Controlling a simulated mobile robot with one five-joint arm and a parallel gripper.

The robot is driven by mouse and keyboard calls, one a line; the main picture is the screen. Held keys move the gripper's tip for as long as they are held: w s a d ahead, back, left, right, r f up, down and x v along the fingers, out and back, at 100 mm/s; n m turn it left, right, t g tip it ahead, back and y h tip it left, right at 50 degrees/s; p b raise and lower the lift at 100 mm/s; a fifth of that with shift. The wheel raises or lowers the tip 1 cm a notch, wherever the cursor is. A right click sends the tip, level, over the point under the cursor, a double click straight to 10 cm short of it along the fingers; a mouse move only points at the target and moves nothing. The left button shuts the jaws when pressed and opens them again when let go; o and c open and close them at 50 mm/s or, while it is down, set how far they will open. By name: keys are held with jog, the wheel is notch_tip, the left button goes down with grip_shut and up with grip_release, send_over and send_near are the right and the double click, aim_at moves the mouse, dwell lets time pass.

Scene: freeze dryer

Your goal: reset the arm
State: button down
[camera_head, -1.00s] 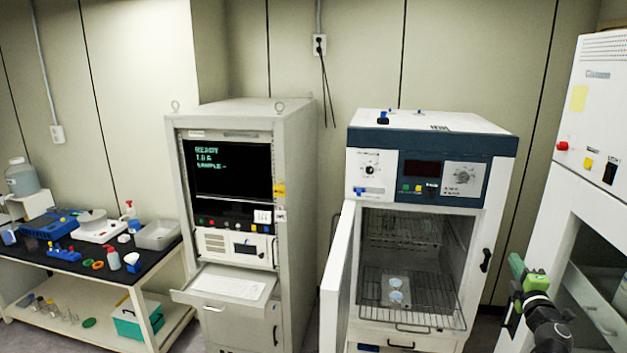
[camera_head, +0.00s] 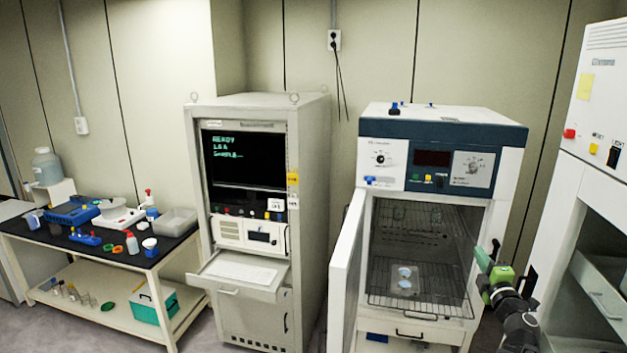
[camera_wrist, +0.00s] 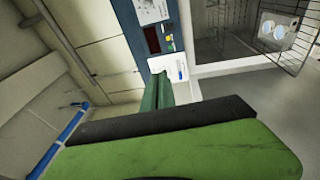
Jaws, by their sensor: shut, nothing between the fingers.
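My gripper (camera_head: 487,258), green with dark parts, is raised at the right in the head view, in front of the right edge of the freeze dryer (camera_head: 440,130). It is shut and holds nothing. In the wrist view its green and black fingers (camera_wrist: 165,100) fill the lower middle. The dryer's door (camera_head: 345,275) stands open to the left. Inside, a small clear tray (camera_head: 406,279) with two pale round items lies on the wire shelf (camera_head: 440,304). The tray also shows at the top right of the wrist view (camera_wrist: 277,31).
A grey rack cabinet (camera_head: 312,200) with a lit screen and a pulled-out keyboard shelf (camera_head: 240,272) stands left of the dryer. A black-topped bench (camera_head: 60,238) with lab items is at far left. A white machine (camera_head: 600,190) stands close at the right.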

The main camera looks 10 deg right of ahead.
jog(key=w+a+f+m+y+b, duration=0.1)
jog(key=w+a+f+b, duration=0.35)
jog(key=a, duration=0.45)
jog(key=w+a+f+m+y+b, duration=0.1)
jog(key=w+a+f+b, duration=0.25)
jog(key=w+a, duration=0.45)
jog(key=a+f+m+g+h+b, duration=0.3)
jog(key=a+f+m, duration=0.3)
jog(key=a+f, duration=0.4)
jog(key=s+a+f+m+g+y+b, duration=0.1)
jog(key=s+a+f+m+g, duration=0.2)
jog(key=f, duration=0.5)
jog(key=s+a+f+m+g+y+b, duration=0.1)
jog(key=s+a+f+m+g+b, duration=0.1)
jog(key=a+f+g, duration=0.35)
jog(key=s+a+f+m+g+y, duration=0.1)
jog(key=s+a+f+g, duration=0.1)
jog(key=s, duration=0.6)
jog(key=s+a+f+m+g+y, duration=0.1)
jog(key=s+a+f+g+y, duration=0.1)
jog(key=s+f+g, duration=0.3)
jog(key=s+f, duration=0.2)
jog(key=s, duration=0.2)
jog(key=shift+a+f+m+p, duration=0.2)
jog(key=shift+a+m+p, duration=0.1)
jog(key=shift+a+p, duration=0.1)
jog(key=shift+w+g, duration=0.1)
jog(key=shift+g, duration=0.15)
